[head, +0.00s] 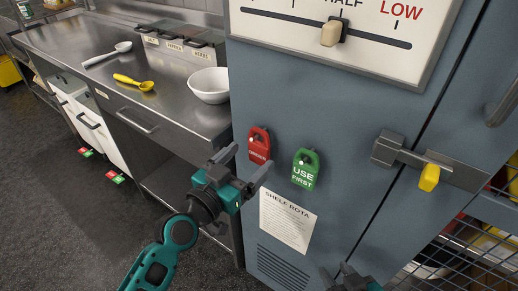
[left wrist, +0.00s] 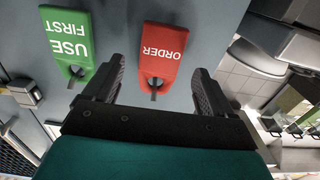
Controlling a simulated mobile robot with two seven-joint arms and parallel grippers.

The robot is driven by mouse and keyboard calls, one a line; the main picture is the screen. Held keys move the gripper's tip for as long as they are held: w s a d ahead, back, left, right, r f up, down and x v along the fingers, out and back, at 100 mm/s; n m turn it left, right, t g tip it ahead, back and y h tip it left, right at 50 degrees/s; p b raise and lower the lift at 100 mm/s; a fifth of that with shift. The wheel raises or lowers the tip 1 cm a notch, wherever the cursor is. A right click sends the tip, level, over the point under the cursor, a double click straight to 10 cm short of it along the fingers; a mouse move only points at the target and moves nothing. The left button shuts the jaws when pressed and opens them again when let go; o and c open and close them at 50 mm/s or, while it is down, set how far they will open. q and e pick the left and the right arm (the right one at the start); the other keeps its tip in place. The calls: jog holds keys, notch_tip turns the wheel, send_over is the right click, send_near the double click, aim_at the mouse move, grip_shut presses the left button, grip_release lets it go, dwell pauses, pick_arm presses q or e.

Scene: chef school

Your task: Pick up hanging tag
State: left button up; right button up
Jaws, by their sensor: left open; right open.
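A red tag reading ORDER (head: 258,147) hangs on the blue-grey cabinet front. A green tag reading USE FIRST (head: 305,170) hangs to its right. My left gripper (head: 243,163) is open and empty, just below and left of the red tag. In the left wrist view the red tag (left wrist: 163,48) lies ahead between the open fingers (left wrist: 157,72), and I see no contact. The green tag (left wrist: 68,42) there is outside the fingers, to the left. My right gripper (head: 342,272) is open at the bottom edge, only partly in view.
A shelf rota sheet (head: 287,220) is on the cabinet below the tags.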

pick_arm(q)
jog(key=shift+x, duration=1.2)
jog(key=c, duration=1.1)
jog(key=shift+r+p, duration=0.3)
jog(key=shift+r, duration=0.35)
jog(key=shift+s+a+r, duration=0.1)
jog(key=shift+s+a, duration=0.05)
jog(key=shift+b+v, duration=0.9)
jog(key=shift+v, duration=7.95)
